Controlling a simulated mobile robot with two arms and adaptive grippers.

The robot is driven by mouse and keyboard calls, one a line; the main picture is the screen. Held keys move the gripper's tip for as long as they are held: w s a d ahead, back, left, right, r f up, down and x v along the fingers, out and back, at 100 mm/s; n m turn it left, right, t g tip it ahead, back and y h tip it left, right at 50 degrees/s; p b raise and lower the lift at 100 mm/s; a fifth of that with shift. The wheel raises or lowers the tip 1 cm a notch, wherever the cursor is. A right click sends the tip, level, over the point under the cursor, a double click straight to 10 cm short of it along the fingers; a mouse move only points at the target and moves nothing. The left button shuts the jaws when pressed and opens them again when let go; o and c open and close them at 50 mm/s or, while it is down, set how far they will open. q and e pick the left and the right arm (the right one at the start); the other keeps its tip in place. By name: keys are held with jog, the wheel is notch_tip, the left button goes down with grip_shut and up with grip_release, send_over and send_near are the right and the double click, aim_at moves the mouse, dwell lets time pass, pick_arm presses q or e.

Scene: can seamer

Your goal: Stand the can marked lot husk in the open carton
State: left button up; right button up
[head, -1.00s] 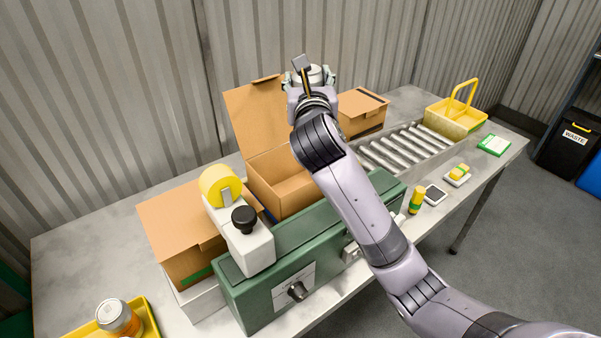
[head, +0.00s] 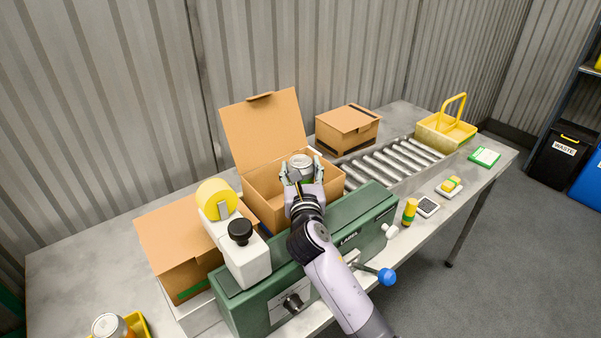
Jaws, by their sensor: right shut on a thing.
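The open carton (head: 262,197) stands behind the green seamer, its lid raised at the back. My right gripper (head: 301,176) is at the carton's right part and is shut on a can (head: 301,162). The can is upright, with its silver top showing above the fingers. Its lower part and any lot marking are hidden, so I cannot tell whether it touches the carton floor. Another can (head: 107,326) with a silver lid stands in the yellow tray (head: 138,323) at the bottom left. My left gripper is not in view.
The green seamer (head: 243,310) with its white tape head (head: 243,262) stands in front of the carton. A closed carton (head: 347,128) is behind right, another carton (head: 180,235) at left. Rollers (head: 395,160) lead to a yellow basket (head: 446,130). A blue-knobbed lever (head: 386,277) sticks out in front.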

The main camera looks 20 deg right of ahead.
jog(key=shift+f, duration=0.3)
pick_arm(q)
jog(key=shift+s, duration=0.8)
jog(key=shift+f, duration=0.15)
